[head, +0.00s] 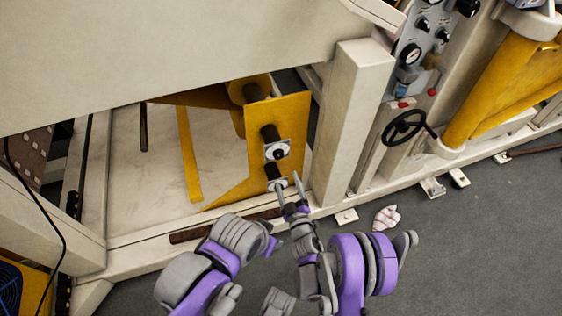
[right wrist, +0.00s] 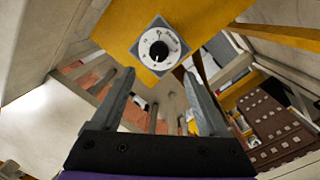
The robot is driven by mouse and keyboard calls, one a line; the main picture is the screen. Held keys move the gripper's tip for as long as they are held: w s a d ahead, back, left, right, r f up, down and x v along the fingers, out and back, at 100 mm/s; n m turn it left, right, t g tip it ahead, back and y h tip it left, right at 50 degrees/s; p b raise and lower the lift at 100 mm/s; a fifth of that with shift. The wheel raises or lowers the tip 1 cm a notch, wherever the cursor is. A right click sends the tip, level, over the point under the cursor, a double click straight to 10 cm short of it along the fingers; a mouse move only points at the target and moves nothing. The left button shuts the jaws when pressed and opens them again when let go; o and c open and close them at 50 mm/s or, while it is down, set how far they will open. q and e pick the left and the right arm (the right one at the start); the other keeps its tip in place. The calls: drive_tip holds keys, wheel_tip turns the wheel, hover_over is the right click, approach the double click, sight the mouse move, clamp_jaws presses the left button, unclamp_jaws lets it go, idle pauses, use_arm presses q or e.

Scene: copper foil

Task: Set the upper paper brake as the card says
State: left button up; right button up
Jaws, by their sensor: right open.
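A yellow plate (head: 290,108) carries two dials, each with a black knob and a pale square face. The upper dial (head: 277,150) is clear of my gripper in the head view. The lower dial (head: 277,184) is partly covered by my right gripper (head: 291,188), which is open and empty. In the right wrist view, one dial (right wrist: 158,50) with a round white face and black centre lies beyond the open fingers (right wrist: 160,100), not between them. I cannot tell which dial this is, and its markings are too small to read. My left gripper's fingers do not show. No card is readable.
A beige post (head: 352,120) stands right of the yellow plate. A black handwheel (head: 404,127) and a gauge panel (head: 410,55) are farther right. A beige frame rail runs below the dials.

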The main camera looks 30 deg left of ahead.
sight(279, 157)
drive_tip(key=x, duration=1)
drive_tip(key=shift+w, duration=0.15)
drive_tip(key=shift+c, duration=0.3)
clamp_jaws()
